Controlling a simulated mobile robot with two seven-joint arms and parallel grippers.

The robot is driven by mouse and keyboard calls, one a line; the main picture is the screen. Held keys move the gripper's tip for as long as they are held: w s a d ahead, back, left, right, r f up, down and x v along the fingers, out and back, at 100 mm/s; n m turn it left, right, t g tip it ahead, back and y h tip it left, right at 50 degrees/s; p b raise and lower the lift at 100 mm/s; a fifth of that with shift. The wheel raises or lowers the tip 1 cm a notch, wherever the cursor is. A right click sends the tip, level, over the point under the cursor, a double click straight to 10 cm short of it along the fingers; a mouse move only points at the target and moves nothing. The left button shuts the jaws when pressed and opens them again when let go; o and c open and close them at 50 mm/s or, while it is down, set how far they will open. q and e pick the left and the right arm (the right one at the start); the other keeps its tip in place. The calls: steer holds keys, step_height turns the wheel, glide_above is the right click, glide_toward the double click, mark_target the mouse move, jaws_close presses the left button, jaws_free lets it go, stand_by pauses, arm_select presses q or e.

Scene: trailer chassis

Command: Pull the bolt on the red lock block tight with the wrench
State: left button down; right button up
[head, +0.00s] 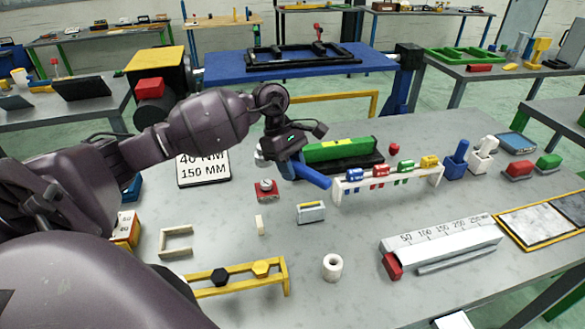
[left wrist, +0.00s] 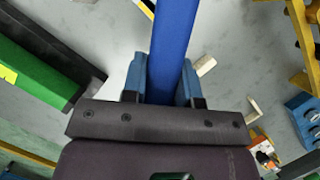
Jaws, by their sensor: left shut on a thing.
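My left gripper (head: 289,168) is shut on the blue handle of the wrench (head: 314,179) and holds it above the table. In the left wrist view, the blue handle (left wrist: 174,28) runs up between the two light blue fingers of this gripper (left wrist: 163,75) and leaves the frame at the top. A pale grey part shows left of the gripper in the head view; I cannot tell if it is the wrench's head. The red lock block (head: 265,195) sits on the table just below and left of the gripper, with a light bolt (head: 265,185) on top. The wrench appears apart from it. My right gripper is not in view.
A white rack (head: 387,186) with coloured pieces and a green-and-black block (head: 340,153) stand close to the wrench. A yellow rack (head: 238,281), a white ring (head: 332,266) and a ruler block (head: 440,248) lie nearer. The left-hand sign (head: 203,169) reads 40 NM, 150 MM.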

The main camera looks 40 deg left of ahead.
arm_select(q)
step_height(320, 180, down, 6)
steer(key=b, duration=0.3)
steer(key=shift+b, duration=0.4)
steer(key=shift+f, duration=0.25)
steer(key=shift+b, duration=0.3)
stand_by(0.5)
stand_by(1.0)
steer(key=shift+b, duration=0.3)
